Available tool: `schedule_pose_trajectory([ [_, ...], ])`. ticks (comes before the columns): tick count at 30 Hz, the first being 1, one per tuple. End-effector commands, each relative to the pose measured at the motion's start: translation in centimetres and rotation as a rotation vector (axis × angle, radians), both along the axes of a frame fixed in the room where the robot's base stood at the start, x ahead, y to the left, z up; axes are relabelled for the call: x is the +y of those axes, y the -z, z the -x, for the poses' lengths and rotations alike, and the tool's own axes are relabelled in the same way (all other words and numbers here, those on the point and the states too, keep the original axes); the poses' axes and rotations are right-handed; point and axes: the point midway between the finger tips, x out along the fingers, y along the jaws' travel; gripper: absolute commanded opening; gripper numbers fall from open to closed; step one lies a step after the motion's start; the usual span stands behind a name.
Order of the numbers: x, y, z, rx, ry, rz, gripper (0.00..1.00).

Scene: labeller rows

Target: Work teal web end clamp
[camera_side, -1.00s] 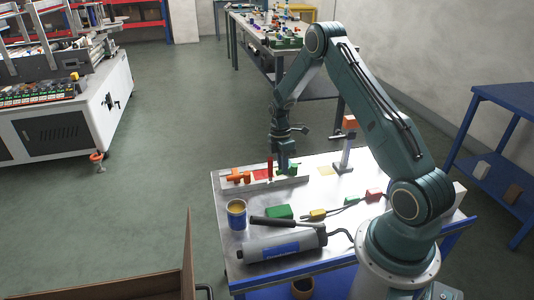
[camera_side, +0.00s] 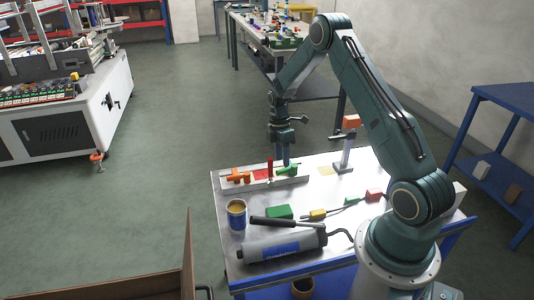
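A pale rail (camera_side: 262,185) lies along the far left part of the metal work table. A small green clamp-like piece (camera_side: 288,170) sits at the rail's right part; it is the nearest in colour to teal. An orange piece (camera_side: 239,175) stands at the rail's left part, and an upright red piece (camera_side: 270,169) is between them. My gripper (camera_side: 283,160) points down just above and behind the green piece. Its fingers are small and partly overlap the piece in this view, so their opening and any contact cannot be made out.
A post with an orange top (camera_side: 350,122) stands right of the rail. A red block (camera_side: 374,195) lies farther right.

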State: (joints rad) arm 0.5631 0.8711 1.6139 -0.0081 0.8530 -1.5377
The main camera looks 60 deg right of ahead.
Motion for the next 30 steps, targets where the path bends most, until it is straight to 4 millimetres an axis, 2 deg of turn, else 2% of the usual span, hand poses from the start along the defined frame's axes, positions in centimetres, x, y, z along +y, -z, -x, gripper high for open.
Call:
schedule_pose_trajectory([
  [9,-0.6,-5.5,-1.0,-0.003,0.0,0.002,0.39],
  [15,-0.9,-8.3,-1.4,-0.002,0.0,0.001,0.39],
  [21,-1.1,-9.7,-1.6,-0.001,0.0,0.001,0.39],
  [30,-1.1,-10.0,-1.6,0.0,0.0,0.0,0.39],
])
